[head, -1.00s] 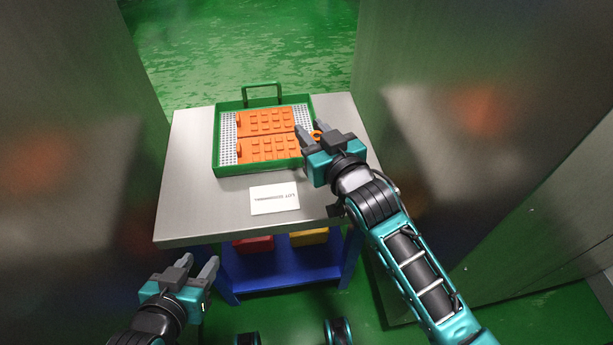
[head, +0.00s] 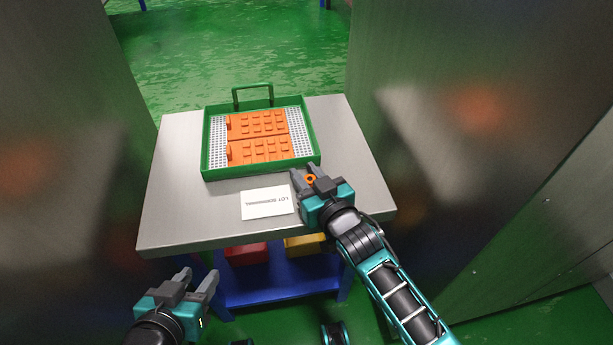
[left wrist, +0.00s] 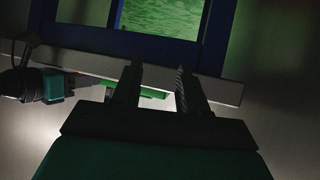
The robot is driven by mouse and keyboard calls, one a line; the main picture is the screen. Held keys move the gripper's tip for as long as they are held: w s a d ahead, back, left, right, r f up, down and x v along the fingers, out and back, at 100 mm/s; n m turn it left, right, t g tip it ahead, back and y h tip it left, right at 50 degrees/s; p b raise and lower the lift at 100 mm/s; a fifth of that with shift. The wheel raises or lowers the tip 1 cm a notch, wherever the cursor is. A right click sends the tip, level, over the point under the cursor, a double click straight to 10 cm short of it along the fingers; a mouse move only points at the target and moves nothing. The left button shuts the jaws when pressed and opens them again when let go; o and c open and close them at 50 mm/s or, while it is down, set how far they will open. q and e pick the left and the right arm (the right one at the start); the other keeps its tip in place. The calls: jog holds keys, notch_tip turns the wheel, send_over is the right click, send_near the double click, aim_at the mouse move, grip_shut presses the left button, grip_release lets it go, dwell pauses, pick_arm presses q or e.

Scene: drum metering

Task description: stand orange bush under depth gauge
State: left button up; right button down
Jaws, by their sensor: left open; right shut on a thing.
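The orange bush (head: 310,179) is a small ring with a hole, held between the fingers of my right gripper (head: 303,175). The right gripper is shut on it, above the steel table top, just in front of the green tray's right front corner. My left gripper (head: 199,281) is open and empty, low in front of the table's left front edge. Its two fingers (left wrist: 158,85) also show apart in the left wrist view. No depth gauge is in view.
A green tray (head: 204,150) with a handle holds orange studded blocks (head: 258,136) on a steel table (head: 170,200). A white lot card (head: 266,203) lies in front of it. Red (head: 246,254) and yellow (head: 304,243) bins sit below. Metal walls stand close on both sides.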

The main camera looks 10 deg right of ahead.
jog(key=c, duration=1.3)
grip_release()
jog(key=shift+f, duration=0.15)
jog(key=shift+o, duration=0.9)
